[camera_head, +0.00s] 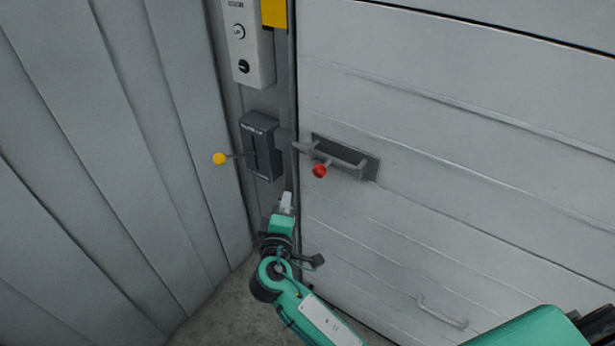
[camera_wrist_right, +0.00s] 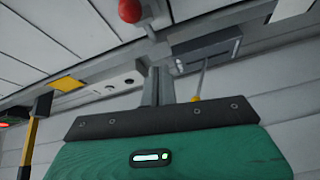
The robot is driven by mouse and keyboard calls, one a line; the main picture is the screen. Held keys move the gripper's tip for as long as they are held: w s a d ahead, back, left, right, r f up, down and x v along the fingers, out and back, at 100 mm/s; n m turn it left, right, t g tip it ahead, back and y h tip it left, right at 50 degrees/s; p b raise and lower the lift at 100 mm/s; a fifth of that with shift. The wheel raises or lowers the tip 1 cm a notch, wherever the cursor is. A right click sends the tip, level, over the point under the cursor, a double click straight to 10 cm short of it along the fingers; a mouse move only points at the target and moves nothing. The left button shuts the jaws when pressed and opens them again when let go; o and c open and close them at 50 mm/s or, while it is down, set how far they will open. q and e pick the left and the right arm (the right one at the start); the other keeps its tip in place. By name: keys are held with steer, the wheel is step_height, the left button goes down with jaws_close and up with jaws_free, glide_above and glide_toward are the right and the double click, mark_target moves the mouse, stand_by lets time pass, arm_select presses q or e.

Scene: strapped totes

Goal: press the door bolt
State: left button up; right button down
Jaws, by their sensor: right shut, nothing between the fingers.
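The door bolt (camera_head: 340,158) is a grey bar with a red knob (camera_head: 320,171), set on a dark recessed plate in the pale ribbed door. Its bar reaches left toward the door post. In the right wrist view the red knob (camera_wrist_right: 130,10) shows at the top edge. My right gripper (camera_head: 287,198) is shut and empty, below and left of the red knob, apart from it, in front of the door post. Its closed fingers also show in the right wrist view (camera_wrist_right: 158,86). My left gripper is not in view.
A dark box (camera_head: 260,145) with a yellow-knobbed lever (camera_head: 219,158) is on the wall left of the bolt, above my gripper. A grey control box (camera_head: 248,45) is higher up. A yellow-handled tool (camera_wrist_right: 33,130) shows left in the wrist view. A small handle (camera_head: 442,312) is low on the door.

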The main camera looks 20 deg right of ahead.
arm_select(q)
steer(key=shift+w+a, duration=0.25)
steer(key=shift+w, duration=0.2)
arm_select(e)
steer(key=r, duration=0.2)
steer(key=shift+s+d+r+h, duration=0.1)
steer(key=shift+s+r+h, duration=0.2)
steer(key=shift+r, duration=0.1)
steer(key=shift+w, duration=0.15)
